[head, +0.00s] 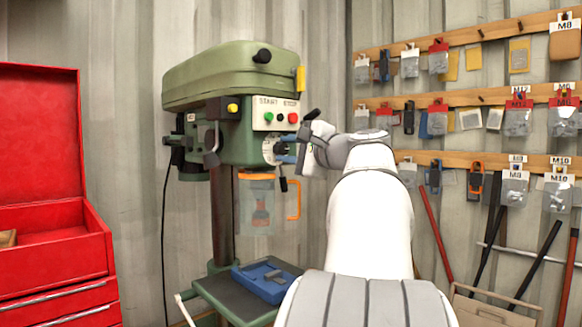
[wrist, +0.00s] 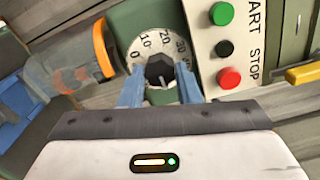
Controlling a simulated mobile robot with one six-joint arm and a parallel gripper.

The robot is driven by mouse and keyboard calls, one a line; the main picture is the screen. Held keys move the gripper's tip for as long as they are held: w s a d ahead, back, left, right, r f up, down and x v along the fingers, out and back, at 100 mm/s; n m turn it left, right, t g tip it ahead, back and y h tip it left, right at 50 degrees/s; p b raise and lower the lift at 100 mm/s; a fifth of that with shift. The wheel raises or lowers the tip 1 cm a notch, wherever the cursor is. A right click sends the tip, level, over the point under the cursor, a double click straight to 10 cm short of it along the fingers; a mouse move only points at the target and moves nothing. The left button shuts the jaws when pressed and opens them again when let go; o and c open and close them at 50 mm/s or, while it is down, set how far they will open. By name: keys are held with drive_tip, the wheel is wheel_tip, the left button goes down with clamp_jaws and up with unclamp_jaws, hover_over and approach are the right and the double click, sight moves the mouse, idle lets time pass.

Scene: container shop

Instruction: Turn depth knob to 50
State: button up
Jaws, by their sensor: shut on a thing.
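The depth knob (wrist: 158,72) is a dark knob in the middle of a round white dial (wrist: 136,68) on the green drill press (head: 222,75). In the wrist view, the dial's 0, 10, 20 and 30 are readable; higher numbers are partly hidden by my right finger. I cannot clearly tell which number the knob points to. My gripper (wrist: 160,92) has its blue fingers on either side of the knob, shut on it. In the head view, my gripper (head: 286,150) reaches the white dial (head: 269,150) from the right.
Start and stop buttons (head: 279,116) sit on a panel just above the dial. A clear guard with an orange frame (head: 293,202) hangs below. A blue vise (head: 266,280) stands on the press table. A red tool chest (head: 50,240) is at left; pegboard rails with hanging packets fill the right wall.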

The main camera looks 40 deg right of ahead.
drive_tip(key=n+b, duration=0.4)
drive_tip(key=n, duration=0.1)
drive_tip(key=shift+f+n+b, duration=0.1)
drive_tip(key=shift+n+b, duration=0.2)
drive_tip(key=shift+n, duration=0.1)
idle(0.4)
drive_tip(key=o, duration=1)
drive_tip(key=shift+c, duration=0.2)
drive_tip(key=s+b, duration=0.1)
drive_tip(key=s, duration=0.7)
drive_tip(key=shift+d, duration=0.3)
drive_tip(key=shift+w, duration=0.1)
